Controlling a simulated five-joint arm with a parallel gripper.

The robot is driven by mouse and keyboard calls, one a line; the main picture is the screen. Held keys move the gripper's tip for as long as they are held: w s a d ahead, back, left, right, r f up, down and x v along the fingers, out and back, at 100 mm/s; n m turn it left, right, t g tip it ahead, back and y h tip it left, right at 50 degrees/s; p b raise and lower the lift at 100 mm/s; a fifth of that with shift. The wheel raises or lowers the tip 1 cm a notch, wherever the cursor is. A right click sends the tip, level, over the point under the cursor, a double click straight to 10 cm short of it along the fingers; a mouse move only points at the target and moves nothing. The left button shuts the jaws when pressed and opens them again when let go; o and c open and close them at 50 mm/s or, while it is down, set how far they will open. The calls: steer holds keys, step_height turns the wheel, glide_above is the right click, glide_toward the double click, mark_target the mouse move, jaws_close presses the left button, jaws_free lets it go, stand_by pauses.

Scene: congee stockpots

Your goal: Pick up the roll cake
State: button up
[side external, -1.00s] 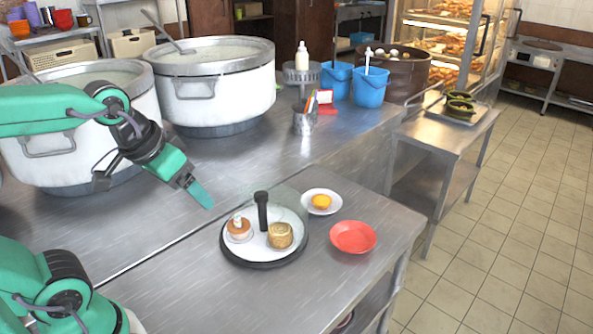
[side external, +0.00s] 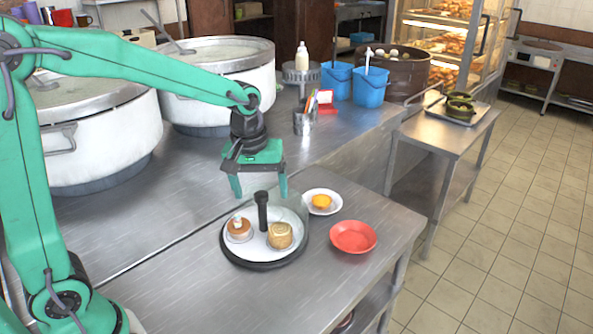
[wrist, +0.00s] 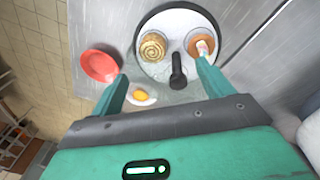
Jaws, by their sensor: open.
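The roll cake (side external: 280,236) is a short golden cylinder with a spiral top. It stands on the white round plate of a black-rimmed stand (side external: 237,258), right of the black upright handle (side external: 262,211). In the wrist view the roll cake (wrist: 153,46) shows its spiral clearly, at the upper left of the handle (wrist: 178,72). A small caramel-brown cake with a white top (side external: 239,229) sits on the same plate, left of the handle. My gripper (side external: 259,192) is open and empty, pointing down above and behind the stand. In the wrist view its fingers (wrist: 161,79) spread apart, not touching the roll cake.
A clear cover seems to stand around the back of the stand. A white saucer (side external: 334,208) with a yellow-orange item and an empty red dish (side external: 353,237) lie to the right. Large stockpots (side external: 105,150) stand behind left. The front table is bare near its left.

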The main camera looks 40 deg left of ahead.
mark_target(280, 228)
steer(key=w+f+n, duration=0.1)
steer(key=f, duration=0.1)
steer(key=w+f+n+g, duration=0.1)
steer(key=w+f, duration=0.1)
steer(key=w+d+f, duration=0.1)
steer(key=w+f, duration=0.1)
steer(key=f, duration=0.1)
steer(key=shift+n, duration=0.4)
steer(key=shift+f, duration=1.35)
steer(key=shift+s+a+f, duration=0.1)
steer(key=shift+f, duration=1.2)
steer(key=shift+s+a+f, duration=0.1)
steer(key=shift+f, duration=1.2)
steer(key=c, duration=1.1)
steer(key=shift+o, duration=0.2)
steer(key=shift+r, duration=0.2)
